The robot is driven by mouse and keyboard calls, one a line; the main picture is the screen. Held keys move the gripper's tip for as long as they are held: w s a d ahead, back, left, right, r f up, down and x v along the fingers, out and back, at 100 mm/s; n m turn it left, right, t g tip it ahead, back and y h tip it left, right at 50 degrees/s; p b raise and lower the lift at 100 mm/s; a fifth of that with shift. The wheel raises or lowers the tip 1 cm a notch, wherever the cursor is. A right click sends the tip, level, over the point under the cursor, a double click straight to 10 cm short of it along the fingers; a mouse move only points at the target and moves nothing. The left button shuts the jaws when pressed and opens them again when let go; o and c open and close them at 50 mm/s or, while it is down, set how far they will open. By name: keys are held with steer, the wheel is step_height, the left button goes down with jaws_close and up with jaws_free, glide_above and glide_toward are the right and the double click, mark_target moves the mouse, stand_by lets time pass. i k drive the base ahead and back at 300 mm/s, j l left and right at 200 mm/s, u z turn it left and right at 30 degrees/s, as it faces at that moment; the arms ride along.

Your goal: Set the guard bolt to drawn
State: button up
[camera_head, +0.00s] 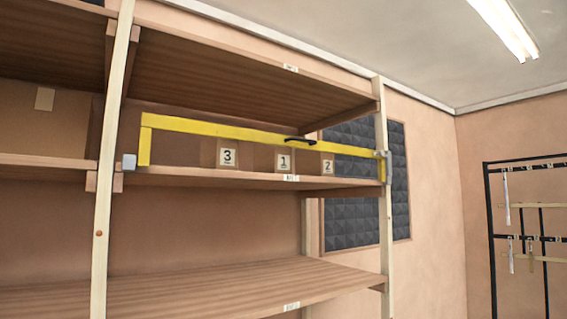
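A yellow guard bar (220,128) spans the front of the middle shelf (210,178), with short yellow legs going down at both ends. A black handle (300,141) sits on the bar, right of its middle. A small grey metal fitting (383,155) is at the right post, by the bar's right end. A grey block (129,162) is at the left post, beside the bar's left leg. I cannot tell which fitting is the guard bolt, nor its position. My gripper is not in view.
Cards numbered 3 (228,157), 1 (285,161) and 2 (327,166) show behind the guard. Pale posts (110,170) flank the shelf, with boards above and below. A dark foam panel (400,190) is on the wall. A black rack (490,220) stands at the far right.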

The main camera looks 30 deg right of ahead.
mark_target(381, 154)
steer(key=z, duration=1.65)
